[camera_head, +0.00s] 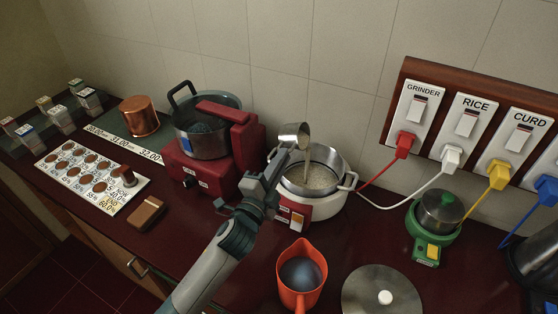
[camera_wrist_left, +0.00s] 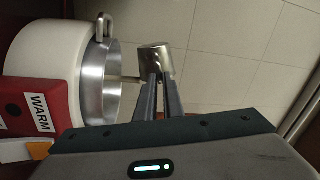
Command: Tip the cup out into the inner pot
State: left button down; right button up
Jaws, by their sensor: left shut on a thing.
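The metal cup (camera_head: 290,133) is tilted above the inner pot, its mouth toward the right. A thin pale stream runs from it down into the inner pot (camera_head: 331,157), which sits in the white and red cooker (camera_head: 326,206). Pale, grainy contents show inside the pot. My left gripper (camera_head: 279,158) is shut on the cup, left of the pot's opening. In the left wrist view, the fingers (camera_wrist_left: 160,85) hold the cup (camera_wrist_left: 156,57), and the steel inner pot (camera_wrist_left: 102,78) is beside them. My right gripper is in neither view.
A red stove with a dark pot (camera_head: 203,138) stands left of the cooker. An orange jug (camera_head: 301,275) and round metal lid (camera_head: 381,295) are in front. A green grinder (camera_head: 434,222) stands right. Cords hang from the wall switches (camera_head: 466,120).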

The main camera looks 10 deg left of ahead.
pick_arm(q)
jog(key=shift+s+d+r+m+h+p, duration=0.1)
jog(key=shift+d+r+m+h+p, duration=0.3)
jog(key=shift+m, duration=0.85)
jog(key=shift+s+d+m+h+p, duration=0.2)
jog(key=shift+m+p, duration=0.45)
jog(key=shift+m, duration=0.65)
jog(key=shift+s+d+r+m+h+p, duration=0.15)
jog(key=shift+d+m+p, duration=0.3)
jog(key=shift+m, duration=0.8)
jog(key=shift+w, duration=0.1)
jog(key=shift+a, duration=0.1)
